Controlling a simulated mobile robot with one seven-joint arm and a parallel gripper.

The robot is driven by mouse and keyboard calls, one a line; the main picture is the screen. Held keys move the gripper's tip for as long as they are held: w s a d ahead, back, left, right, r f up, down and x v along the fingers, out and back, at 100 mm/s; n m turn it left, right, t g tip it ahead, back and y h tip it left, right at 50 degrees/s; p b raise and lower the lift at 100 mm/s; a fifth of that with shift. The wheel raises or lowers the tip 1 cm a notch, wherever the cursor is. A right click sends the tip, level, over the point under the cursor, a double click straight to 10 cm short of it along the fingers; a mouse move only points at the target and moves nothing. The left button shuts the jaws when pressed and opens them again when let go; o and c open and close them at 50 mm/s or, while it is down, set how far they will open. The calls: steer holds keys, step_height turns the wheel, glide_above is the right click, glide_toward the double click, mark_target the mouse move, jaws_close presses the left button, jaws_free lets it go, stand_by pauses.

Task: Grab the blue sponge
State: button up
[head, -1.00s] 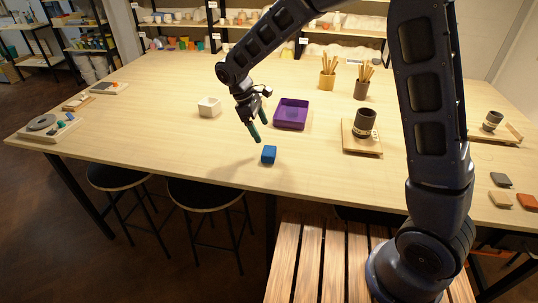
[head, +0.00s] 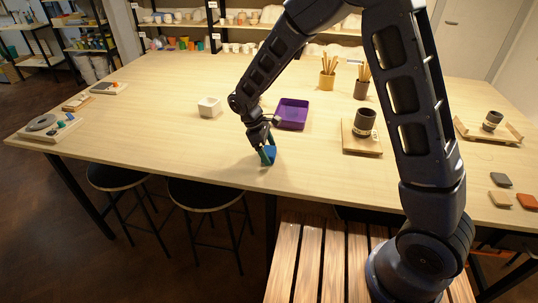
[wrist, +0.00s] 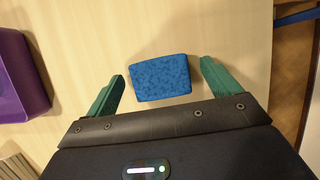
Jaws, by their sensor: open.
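The blue sponge (head: 267,160) lies on the wooden table (head: 170,125) near its front edge. The gripper is open and holds nothing. I cannot tell the exact height of the fingertips above the table.
A purple tray (head: 291,127) stands just behind the gripper. A white pot (head: 209,112) is to the left. A dark cup (head: 365,117) stands on a wooden board (head: 360,150) to the right. The table's front left is clear.

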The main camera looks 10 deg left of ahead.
steer(key=shift+d+f, duration=0.15)
steer(key=shift+f, duration=0.25)
steer(key=c, duration=1.1)
steer(key=shift+o, duration=0.2)
